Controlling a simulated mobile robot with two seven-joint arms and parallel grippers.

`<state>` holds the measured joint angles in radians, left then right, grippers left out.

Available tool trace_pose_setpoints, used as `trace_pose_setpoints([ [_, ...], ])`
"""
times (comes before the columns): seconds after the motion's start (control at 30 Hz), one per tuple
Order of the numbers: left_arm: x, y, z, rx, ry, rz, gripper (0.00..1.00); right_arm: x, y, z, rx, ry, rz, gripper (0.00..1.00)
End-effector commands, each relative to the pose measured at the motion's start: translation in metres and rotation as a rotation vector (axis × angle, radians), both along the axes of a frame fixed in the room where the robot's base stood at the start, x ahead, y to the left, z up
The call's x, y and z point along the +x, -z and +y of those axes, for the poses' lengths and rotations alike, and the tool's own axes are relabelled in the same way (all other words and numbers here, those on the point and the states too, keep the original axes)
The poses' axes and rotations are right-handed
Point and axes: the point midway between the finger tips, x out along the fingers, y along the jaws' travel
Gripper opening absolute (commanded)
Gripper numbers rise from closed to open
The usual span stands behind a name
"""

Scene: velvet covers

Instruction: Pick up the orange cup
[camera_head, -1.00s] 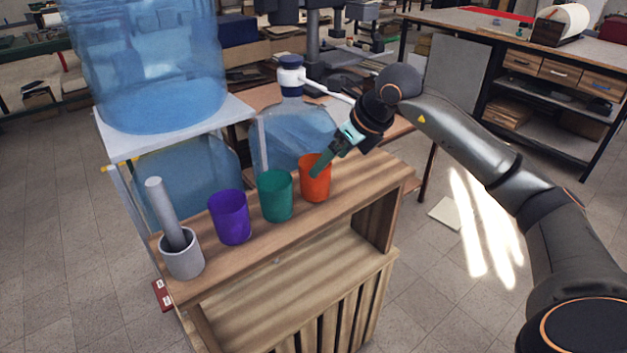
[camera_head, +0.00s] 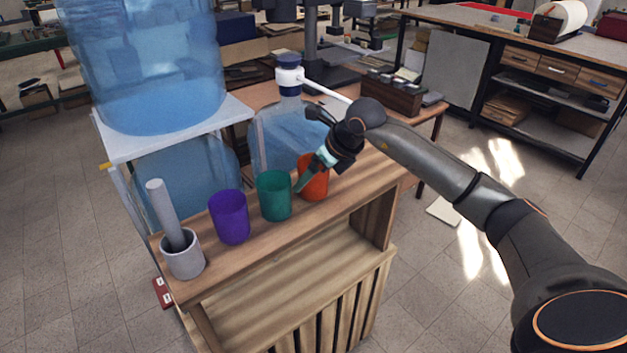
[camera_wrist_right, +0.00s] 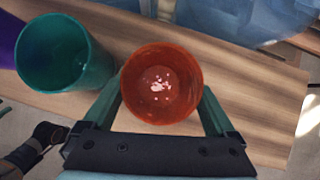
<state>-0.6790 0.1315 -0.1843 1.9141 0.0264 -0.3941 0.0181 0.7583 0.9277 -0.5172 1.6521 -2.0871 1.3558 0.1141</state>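The orange cup (camera_head: 314,184) stands upright at the right end of the row on the wooden stand. In the right wrist view the same orange cup (camera_wrist_right: 160,84) is seen from above, open mouth up. My right gripper (camera_head: 306,178) reaches in from the right and hides part of the cup. In the right wrist view my right gripper (camera_wrist_right: 160,100) is open, with one finger on each side of the cup. Whether the fingers touch the cup's wall is unclear.
A green cup (camera_head: 274,196) stands close left of the orange cup, near one finger. A purple cup (camera_head: 229,217) and a grey mortar with pestle (camera_head: 184,256) stand farther left. Water jugs (camera_head: 290,135) stand behind the row. The wooden stand (camera_head: 365,180) is clear at its right end.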

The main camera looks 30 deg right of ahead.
Motion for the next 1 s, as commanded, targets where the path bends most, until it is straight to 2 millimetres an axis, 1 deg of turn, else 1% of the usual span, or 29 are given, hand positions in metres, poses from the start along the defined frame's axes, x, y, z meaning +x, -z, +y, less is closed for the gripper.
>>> trace_pose_setpoints([
  [0.03, 0.0, 0.0, 0.0, 0.0, 0.0, 0.0, 0.5, 0.0, 0.0, 0.0, 0.0, 0.0, 0.0, 0.84],
  [0.07, 0.0, 0.0, 0.0, 0.0, 0.0, 0.0, 0.5, 0.0, 0.0, 0.0, 0.0, 0.0, 0.0, 0.81],
  [0.5, 0.0, 0.0, 0.0, -0.001, -0.001, 0.0, 0.5, 0.0, -0.001, 0.0, -0.001, 0.001, -0.001, 0.31],
  [0.83, 0.0, 0.001, 0.0, -0.001, -0.001, 0.0, 0.5, 0.0, -0.003, 0.0, 0.0, 0.001, -0.002, 0.31],
  [1.0, 0.0, 0.003, 0.0, -0.001, -0.001, 0.0, 0.5, 0.001, -0.014, -0.001, -0.001, 0.001, -0.004, 0.31],
])
